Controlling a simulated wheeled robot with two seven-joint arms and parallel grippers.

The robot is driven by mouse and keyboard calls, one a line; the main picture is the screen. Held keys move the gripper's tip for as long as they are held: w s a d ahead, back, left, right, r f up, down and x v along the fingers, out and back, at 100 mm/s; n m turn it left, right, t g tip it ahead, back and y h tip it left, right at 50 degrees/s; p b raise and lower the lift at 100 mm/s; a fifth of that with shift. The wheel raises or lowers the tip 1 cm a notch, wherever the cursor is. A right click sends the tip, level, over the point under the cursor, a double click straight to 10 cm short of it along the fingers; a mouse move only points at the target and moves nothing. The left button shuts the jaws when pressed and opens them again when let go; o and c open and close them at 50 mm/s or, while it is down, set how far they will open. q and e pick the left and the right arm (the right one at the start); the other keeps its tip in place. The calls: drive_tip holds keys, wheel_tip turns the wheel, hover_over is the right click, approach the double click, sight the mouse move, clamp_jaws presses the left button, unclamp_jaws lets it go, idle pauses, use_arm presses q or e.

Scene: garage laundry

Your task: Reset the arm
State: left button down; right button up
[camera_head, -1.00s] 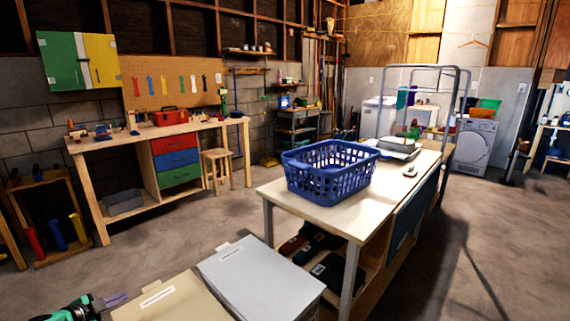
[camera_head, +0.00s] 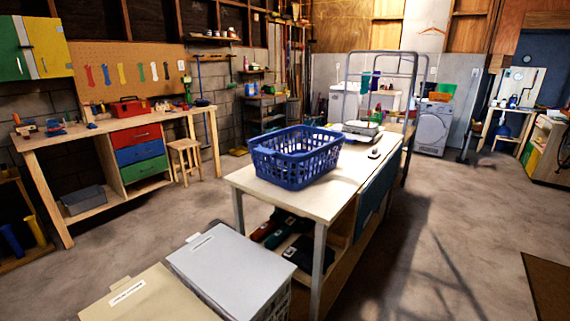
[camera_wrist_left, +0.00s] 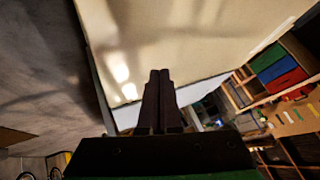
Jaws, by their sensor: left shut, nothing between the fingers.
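My left gripper (camera_wrist_left: 158,98) shows in the left wrist view with its two dark fingers together and nothing between them. A large flat beige surface fills the top of that view beyond the fingers; I cannot tell how far it is from them. Neither gripper shows in the head view now. My right gripper is in no frame.
A blue laundry basket (camera_head: 296,156) stands on the worktable (camera_head: 324,199). A grey-lidded bin (camera_head: 232,262) and a beige-lidded bin (camera_head: 150,297) stand at the front. A workbench (camera_head: 90,138) lines the left wall. Concrete floor (camera_head: 440,230) is clear at right.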

use_arm(q)
drive_tip(key=s+d+r+n+g+h, duration=0.1)
drive_tip(key=s+d+r+g, duration=0.15)
drive_tip(key=s, duration=0.45)
drive_tip(key=s+d+r+n+g+h, duration=0.1)
drive_tip(key=s+d+r+n+g, duration=0.2)
drive_tip(key=s, duration=0.4)
drive_tip(key=s+f+m+p, duration=0.1)
drive_tip(key=s+f, duration=0.1)
drive_tip(key=f, duration=1)
drive_tip(key=s+f+m, duration=0.1)
drive_tip(key=s+f, duration=0.1)
drive_tip(key=f, duration=0.9)
drive_tip(key=s+a+f+g+p, duration=0.1)
drive_tip(key=s+a+f, duration=0.1)
drive_tip(key=s+f, duration=0.9)
drive_tip(key=s, duration=0.4)
drive_tip(key=shift+a+f+g+y, duration=0.15)
drive_tip(key=shift+f+g+y, duration=0.15)
drive_tip(key=shift+f+g, duration=0.05)
drive_tip(key=shift+s, duration=0.1)
